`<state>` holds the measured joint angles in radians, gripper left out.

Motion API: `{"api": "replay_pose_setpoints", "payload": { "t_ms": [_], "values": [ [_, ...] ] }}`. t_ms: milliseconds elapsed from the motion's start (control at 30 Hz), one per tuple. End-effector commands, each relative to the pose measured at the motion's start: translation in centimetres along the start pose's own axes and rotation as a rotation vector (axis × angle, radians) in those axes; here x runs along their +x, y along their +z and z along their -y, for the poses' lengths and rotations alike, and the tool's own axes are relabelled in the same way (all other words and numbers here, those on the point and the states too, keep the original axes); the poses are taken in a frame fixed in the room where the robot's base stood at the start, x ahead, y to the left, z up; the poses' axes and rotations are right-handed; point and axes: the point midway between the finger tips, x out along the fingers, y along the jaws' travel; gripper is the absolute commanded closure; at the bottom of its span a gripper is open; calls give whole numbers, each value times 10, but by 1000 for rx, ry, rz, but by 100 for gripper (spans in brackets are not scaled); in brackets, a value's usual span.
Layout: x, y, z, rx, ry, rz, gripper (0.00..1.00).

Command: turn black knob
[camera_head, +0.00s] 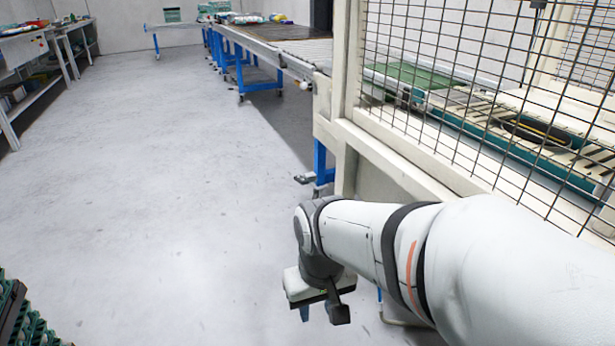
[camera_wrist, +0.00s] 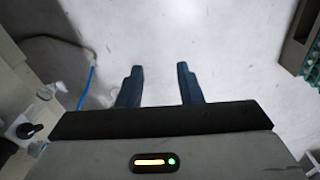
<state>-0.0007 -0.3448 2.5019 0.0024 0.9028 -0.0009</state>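A small black knob (camera_wrist: 27,131) sits on a pale panel at the left edge of the wrist view. It lies to the left of my gripper and apart from it. My gripper (camera_wrist: 160,72) points down over bare floor, its two dark blue fingers apart with nothing between them. In the head view my gripper (camera_head: 304,312) hangs at the end of my arm, low in the middle, beside the fenced cell. I do not make out the knob in the head view.
A wire-mesh fence (camera_head: 440,80) on a cream frame stands to the right, with a conveyor (camera_head: 470,110) behind it. Green trays (camera_head: 30,325) show at the lower left and a tray (camera_wrist: 300,40) at the wrist view's right. A blue cable (camera_wrist: 91,75) hangs near the panel. The floor (camera_head: 150,190) ahead is clear.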

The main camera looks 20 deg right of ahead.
Motion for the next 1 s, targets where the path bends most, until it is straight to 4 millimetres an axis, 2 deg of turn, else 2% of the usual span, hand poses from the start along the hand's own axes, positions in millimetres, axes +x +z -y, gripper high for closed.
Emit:
{"api": "replay_pose_setpoints", "payload": {
  "t_ms": [233, 367, 467, 667, 867, 1000],
  "values": [
    [1, 0, -2, -4, 8, 12, 67],
    [6, 3, -10, -38, 73, 100, 67],
    [12, 8, -31, -87, 180, 232, 67],
    [18, 8, -91, -234, 485, 536, 67],
    [15, -18, -143, -427, 817, 758, 67],
    [19, -50, -168, -592, 1048, 846, 67]
  ]
}}
